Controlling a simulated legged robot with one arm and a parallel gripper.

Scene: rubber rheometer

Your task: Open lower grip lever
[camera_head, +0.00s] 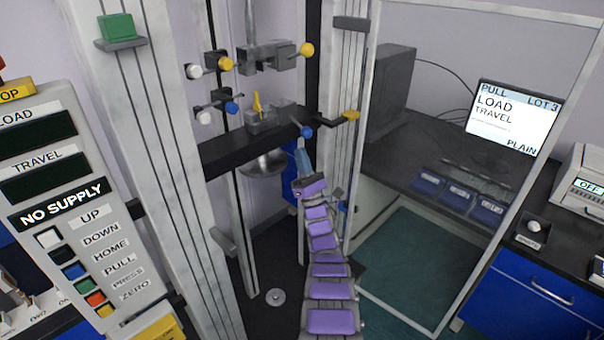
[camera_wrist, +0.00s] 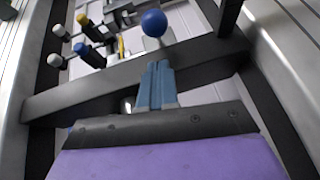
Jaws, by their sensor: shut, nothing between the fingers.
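The lower grip (camera_head: 268,120) sits on the dark crossbar (camera_head: 225,154), with a lever ending in a blue ball (camera_head: 306,131) on its right side. The blue ball also shows at the top of the wrist view (camera_wrist: 153,22). My gripper (camera_head: 300,146) is just below the blue ball in the head view, with its blue fingers together and empty. In the wrist view the fingers (camera_wrist: 158,68) point up towards the ball, with a small gap in the picture. I cannot tell whether they touch it.
The upper grip (camera_head: 270,56) with a yellow-ball lever (camera_head: 307,49) hangs above. White, yellow and blue knobs stand to the left. Frame columns (camera_head: 150,150) flank the crossbar. A clear-panelled door frame (camera_head: 480,180) and a control panel (camera_head: 70,220) stand at the sides.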

